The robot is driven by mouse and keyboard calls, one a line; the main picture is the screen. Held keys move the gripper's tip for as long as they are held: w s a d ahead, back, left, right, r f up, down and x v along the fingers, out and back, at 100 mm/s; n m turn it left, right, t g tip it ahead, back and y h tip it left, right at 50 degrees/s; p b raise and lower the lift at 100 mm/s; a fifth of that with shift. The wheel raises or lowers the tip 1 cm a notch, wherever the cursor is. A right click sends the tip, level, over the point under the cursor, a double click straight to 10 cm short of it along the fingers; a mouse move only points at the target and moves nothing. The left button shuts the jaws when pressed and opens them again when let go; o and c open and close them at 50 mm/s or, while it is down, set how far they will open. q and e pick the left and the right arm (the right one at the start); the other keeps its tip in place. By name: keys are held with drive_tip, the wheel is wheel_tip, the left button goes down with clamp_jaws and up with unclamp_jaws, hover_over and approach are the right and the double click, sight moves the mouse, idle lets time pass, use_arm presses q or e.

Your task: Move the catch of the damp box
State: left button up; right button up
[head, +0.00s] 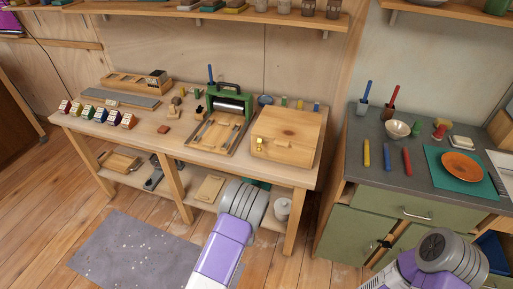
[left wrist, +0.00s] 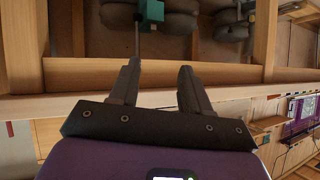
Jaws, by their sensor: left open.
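The damp box is a pale wooden box (head: 289,132) with a flat lid at the right end of the workbench, and its lid looks shut. A small brass catch (head: 259,145) shows on its front left side. My left arm reaches up from the bottom of the head view to below the box, in front of the bench. Its fingers are hidden there behind my wrist. In the left wrist view my left gripper (left wrist: 158,82) is open, with nothing between its fingers. The box and its catch cannot be made out in that view. My right arm shows at lower right, its gripper out of sight.
The workbench (head: 180,122) also holds a green press (head: 230,101), a wooden tray (head: 216,135) and several coloured blocks. Its lower shelf holds a white pot (head: 283,209). A green cabinet (head: 362,225) stands to the right, past a gap. Open floor lies in front.

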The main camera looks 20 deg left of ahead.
sight(259, 149)
use_arm(q)
drive_tip(key=w+d+r+m+t, duration=0.1)
drive_tip(key=w+d+r+t, duration=0.15)
drive_tip(key=w+r, duration=0.4)
drive_tip(key=w+d+r+m+t, duration=0.1)
drive_tip(key=w+r+t, duration=0.3)
drive_tip(key=r, duration=0.6)
drive_tip(key=shift+y, duration=0.4)
drive_tip(key=shift+f+x, duration=0.15)
drive_tip(key=shift+x, duration=1.6)
drive_tip(key=shift+f+x, duration=0.15)
drive_tip(key=shift+x, duration=1.6)
